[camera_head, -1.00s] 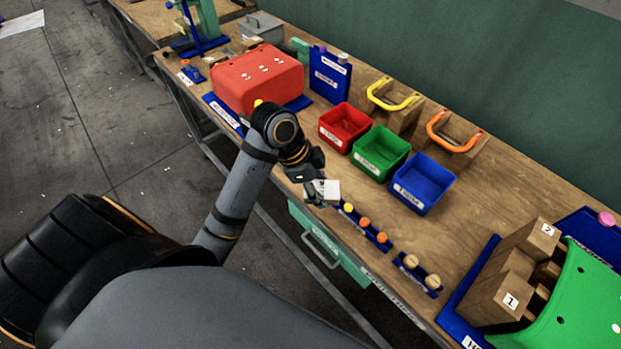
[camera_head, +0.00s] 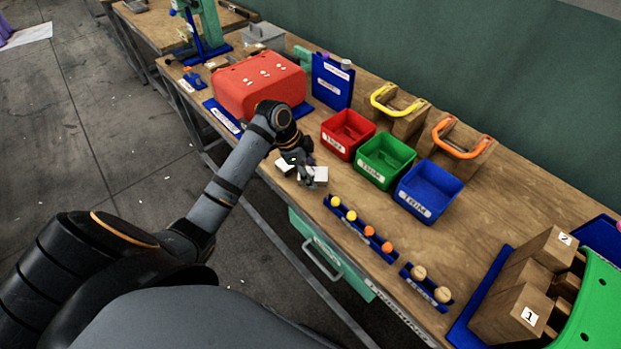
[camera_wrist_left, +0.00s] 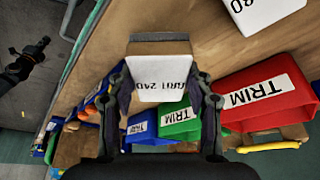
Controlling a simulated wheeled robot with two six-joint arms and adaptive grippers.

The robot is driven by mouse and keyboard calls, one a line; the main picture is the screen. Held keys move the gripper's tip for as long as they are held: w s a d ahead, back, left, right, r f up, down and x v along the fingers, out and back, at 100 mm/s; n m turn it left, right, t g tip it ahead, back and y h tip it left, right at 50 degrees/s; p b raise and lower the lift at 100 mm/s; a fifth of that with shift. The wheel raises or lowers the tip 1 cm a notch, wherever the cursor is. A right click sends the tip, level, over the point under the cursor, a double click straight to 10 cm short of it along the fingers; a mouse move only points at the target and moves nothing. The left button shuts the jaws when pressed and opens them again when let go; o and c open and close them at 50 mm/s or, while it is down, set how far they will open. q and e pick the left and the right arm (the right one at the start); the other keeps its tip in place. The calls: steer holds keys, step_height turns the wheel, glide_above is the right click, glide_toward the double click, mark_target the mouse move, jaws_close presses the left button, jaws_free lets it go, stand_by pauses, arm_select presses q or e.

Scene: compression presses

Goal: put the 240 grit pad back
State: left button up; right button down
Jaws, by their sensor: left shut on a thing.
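The 240 grit pad (camera_wrist_left: 162,78) is a tan block with a white label. In the left wrist view its label reads "GRIT" and what looks like 240. My left gripper (camera_wrist_left: 163,100) is shut on it, one finger on each side. In the head view my left gripper (camera_head: 303,171) holds the pad (camera_head: 316,176) low over the front edge of the bench; I cannot tell whether it touches the wood. A second white-labelled block (camera_head: 284,165) is just left of it; it also shows in the wrist view (camera_wrist_left: 264,12), its number partly cut off. My right gripper is not in view.
A red press cover (camera_head: 260,85) is behind and left. Red (camera_head: 347,132), green (camera_head: 385,159) and blue (camera_head: 428,190) bins stand to the right. A blue rack (camera_head: 358,229) of yellow and orange knobs lies along the front edge. Bare wood lies between the gripper and bins.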

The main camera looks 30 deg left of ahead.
arm_select(q)
steer(key=shift+w+a+f, duration=0.15)
steer(key=shift+f, duration=0.15)
step_height(320, 180, down, 2)
steer(key=shift+f+p, duration=0.25)
steer(key=shift+p, duration=0.4)
steer(key=shift+f, duration=0.3)
steer(key=o, duration=1.1)
steer(key=shift+f, duration=0.1)
